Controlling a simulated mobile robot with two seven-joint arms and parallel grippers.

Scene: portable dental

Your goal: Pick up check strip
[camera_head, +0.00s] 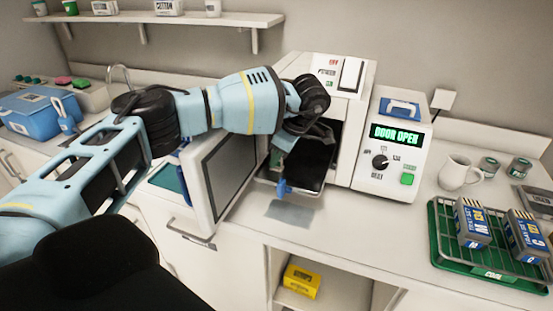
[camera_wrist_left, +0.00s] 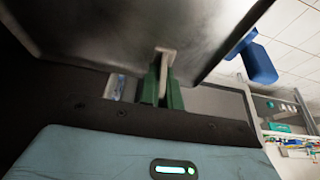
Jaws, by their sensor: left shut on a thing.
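I cannot make out a check strip for certain in either view. My left gripper (camera_head: 284,150) is at the open chamber of the white sterilizer (camera_head: 375,70). In the left wrist view its green fingertips (camera_wrist_left: 164,84) are shut on a pale upright tab, which seems to be the handle of the dark metal tray (camera_wrist_left: 95,30). The tray (camera_head: 300,178) sits partly out of the chamber, with a blue piece (camera_head: 283,188) hanging at its front. The chamber inside is mostly hidden by my arm. My right gripper is not in view.
The sterilizer's open door (camera_head: 228,170) stands left of the chamber; its display reads DOOR OPEN. A green rack (camera_head: 437,235) with boxed packs and a white mug (camera_head: 457,173) stand right. A yellow strips box (camera_head: 300,281) is in the shelf below. The front counter is clear.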

